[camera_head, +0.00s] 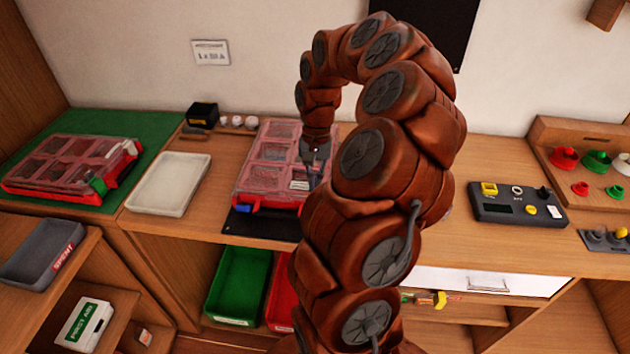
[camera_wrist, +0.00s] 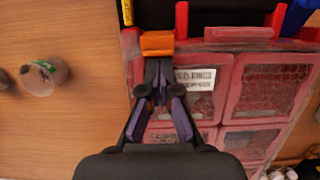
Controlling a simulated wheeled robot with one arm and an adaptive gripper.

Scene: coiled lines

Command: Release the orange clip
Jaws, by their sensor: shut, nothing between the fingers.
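The orange clip (camera_wrist: 157,42) sits at the front edge of a red case with clear lid windows (camera_wrist: 194,105), close to one corner. The red case also shows in the head view (camera_head: 268,175), where my arm hides the clip. My gripper (camera_wrist: 158,68) is shut and empty over the lid, its fingertips right beside the clip's inner edge; I cannot tell whether they touch it. In the head view my gripper (camera_head: 316,160) is above the case's right side. A blue clip (camera_wrist: 298,18) is at the same front edge, towards the other corner.
A second red case (camera_head: 72,165) lies on a green mat at left. A pale tray (camera_head: 170,185) stands between the cases. A control box (camera_head: 515,205) is to the right of my arm. A green bin (camera_head: 238,285) is below the counter. A round clear object (camera_wrist: 45,72) stands beside the case.

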